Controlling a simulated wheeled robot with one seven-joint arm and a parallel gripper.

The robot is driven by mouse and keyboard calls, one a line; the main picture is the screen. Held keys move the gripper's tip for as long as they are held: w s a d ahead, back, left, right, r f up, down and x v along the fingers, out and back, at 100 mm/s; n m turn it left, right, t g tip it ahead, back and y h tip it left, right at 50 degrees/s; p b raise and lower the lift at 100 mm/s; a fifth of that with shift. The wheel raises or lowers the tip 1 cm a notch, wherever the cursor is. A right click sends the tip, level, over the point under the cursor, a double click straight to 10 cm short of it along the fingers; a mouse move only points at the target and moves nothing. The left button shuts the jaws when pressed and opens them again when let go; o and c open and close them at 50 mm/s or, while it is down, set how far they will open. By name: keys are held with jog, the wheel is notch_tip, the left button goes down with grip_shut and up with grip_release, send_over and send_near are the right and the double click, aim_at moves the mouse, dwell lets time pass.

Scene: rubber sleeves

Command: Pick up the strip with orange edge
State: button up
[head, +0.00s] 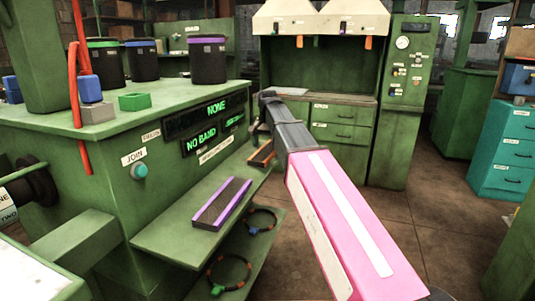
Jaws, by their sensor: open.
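A dark strip with orange edges (262,154) lies on the green shelf (185,235) at the front of the machine, near the shelf's far end. A second dark strip with purple edges (222,203) lies nearer on the same shelf. My pink and grey arm reaches from the lower right towards the far strip. My gripper (257,138) points down just above and behind the orange-edged strip, open. Its fingers are small and partly hidden by my arm, so I cannot tell whether they touch the strip.
The green machine carries a JOIN button (140,171) and a display reading NO BAND (201,141). Open floor lies right of my arm, before teal drawers (501,150).

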notch_tip(320, 180, down, 2)
jog(key=shift+f, duration=0.2)
jog(key=c, duration=1)
jog(key=shift+o, duration=0.2)
